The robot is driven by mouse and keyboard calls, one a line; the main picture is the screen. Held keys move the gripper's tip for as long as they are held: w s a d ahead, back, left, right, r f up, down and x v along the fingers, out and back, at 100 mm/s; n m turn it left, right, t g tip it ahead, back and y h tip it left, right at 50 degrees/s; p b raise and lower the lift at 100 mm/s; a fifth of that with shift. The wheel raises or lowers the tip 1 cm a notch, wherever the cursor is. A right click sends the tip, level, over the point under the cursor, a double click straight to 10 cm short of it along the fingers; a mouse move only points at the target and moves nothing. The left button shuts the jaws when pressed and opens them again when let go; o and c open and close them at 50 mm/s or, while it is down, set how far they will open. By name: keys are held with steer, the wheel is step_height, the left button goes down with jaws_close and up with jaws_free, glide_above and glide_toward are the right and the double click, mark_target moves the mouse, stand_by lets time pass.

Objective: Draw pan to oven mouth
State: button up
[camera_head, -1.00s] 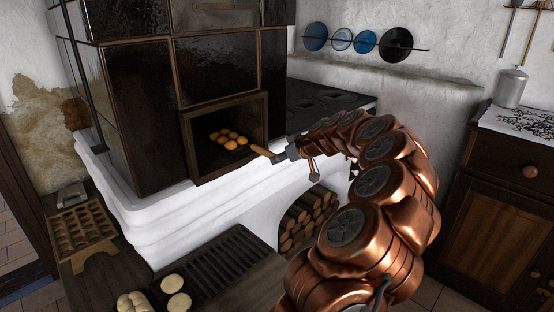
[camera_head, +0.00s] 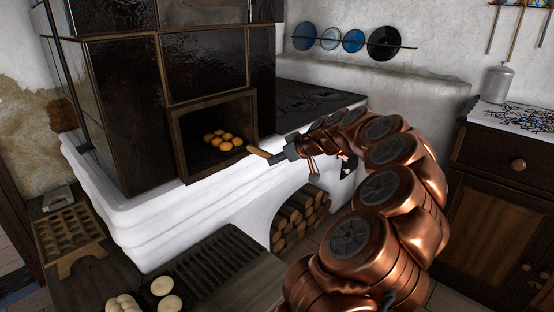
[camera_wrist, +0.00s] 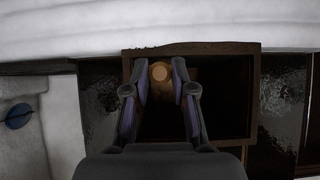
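The pan's wooden handle (camera_head: 258,152) sticks out at the oven mouth (camera_head: 213,134), pointing right toward my arm. Several golden buns (camera_head: 222,140) sit on the pan inside the opening; the dark pan itself is hard to make out against the dark interior. My gripper (camera_head: 272,157) is at the outer end of the handle, just outside the opening. In the wrist view my gripper's fingers (camera_wrist: 160,82) flank the round handle end (camera_wrist: 159,71) on both sides, with little or no gap. The oven opening shows dark behind it.
A white ledge (camera_head: 190,200) runs below the oven mouth, above stacked logs (camera_head: 300,215). A dark stove top (camera_head: 310,103) lies behind my arm. A slatted rack (camera_head: 215,262), pale dough rounds (camera_head: 161,286) and a wooden mould tray (camera_head: 70,238) are at front left.

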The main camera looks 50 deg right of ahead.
steer(key=o, duration=0.5)
steer(key=v, duration=1.2)
steer(key=b+v, duration=0.2)
steer(key=v, duration=0.4)
steer(key=shift+s+r, duration=0.1)
steer(key=shift+r, duration=0.1)
stand_by(0.4)
stand_by(0.4)
